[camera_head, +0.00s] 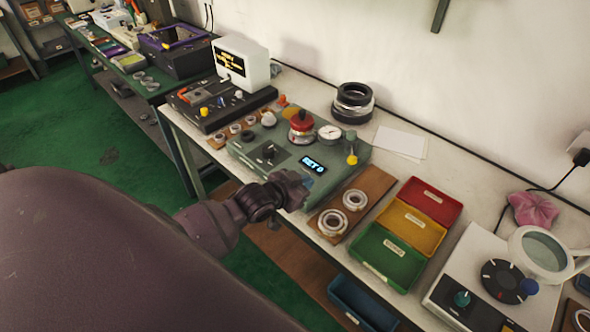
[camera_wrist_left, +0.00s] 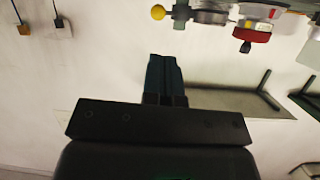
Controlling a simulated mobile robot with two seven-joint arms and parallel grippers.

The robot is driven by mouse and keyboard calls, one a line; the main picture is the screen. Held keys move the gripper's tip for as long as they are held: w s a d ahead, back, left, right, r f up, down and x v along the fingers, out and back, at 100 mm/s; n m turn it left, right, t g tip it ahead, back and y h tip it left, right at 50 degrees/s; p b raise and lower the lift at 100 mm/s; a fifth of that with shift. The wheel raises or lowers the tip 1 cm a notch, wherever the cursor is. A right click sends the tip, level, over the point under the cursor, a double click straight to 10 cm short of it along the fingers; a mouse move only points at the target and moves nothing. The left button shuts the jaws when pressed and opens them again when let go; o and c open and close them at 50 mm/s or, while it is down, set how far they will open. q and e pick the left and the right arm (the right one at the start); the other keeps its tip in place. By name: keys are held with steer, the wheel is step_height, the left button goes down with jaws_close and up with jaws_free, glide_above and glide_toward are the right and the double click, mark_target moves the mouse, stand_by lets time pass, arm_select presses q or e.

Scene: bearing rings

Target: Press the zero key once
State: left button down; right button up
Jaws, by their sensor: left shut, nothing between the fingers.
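The green-grey device (camera_head: 245,150) stands on the bench and carries a lit display (camera_head: 313,165) that seems to read "SET 0". I cannot make out the zero key; my gripper covers part of the device's front right area. My left gripper (camera_head: 302,186) is at the front edge of the device, just below the display. Whether it touches the device I cannot tell. In the left wrist view its fingers (camera_wrist_left: 165,80) are shut together with nothing between them. My right gripper is not in view.
The device bears a red knob (camera_head: 301,121), a dial gauge (camera_head: 329,132) and a yellow-knobbed lever (camera_head: 352,159). To the right are a wooden board (camera_head: 376,187) with bearing rings (camera_head: 333,221) and red (camera_head: 432,198), yellow (camera_head: 412,228) and green (camera_head: 388,255) trays. Black rings (camera_head: 353,102) stand behind.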

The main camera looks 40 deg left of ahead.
arm_select(q)
steer(key=w+a+r+n+g+h+p, duration=0.1)
steer(key=w+a+r+n+g, duration=0.1)
steer(key=n, duration=1)
steer(key=w+a+r+n+g+h+p, duration=0.1)
steer(key=w+a+n, duration=0.4)
steer(key=n, duration=0.6)
steer(key=a+r+g, duration=0.1)
steer(key=g, duration=0.1)
steer(key=shift+r+n+g+p, duration=0.25)
steer(key=shift+n+g+p, duration=0.1)
steer(key=shift+n+g, duration=0.05)
steer(key=shift+f, duration=0.1)
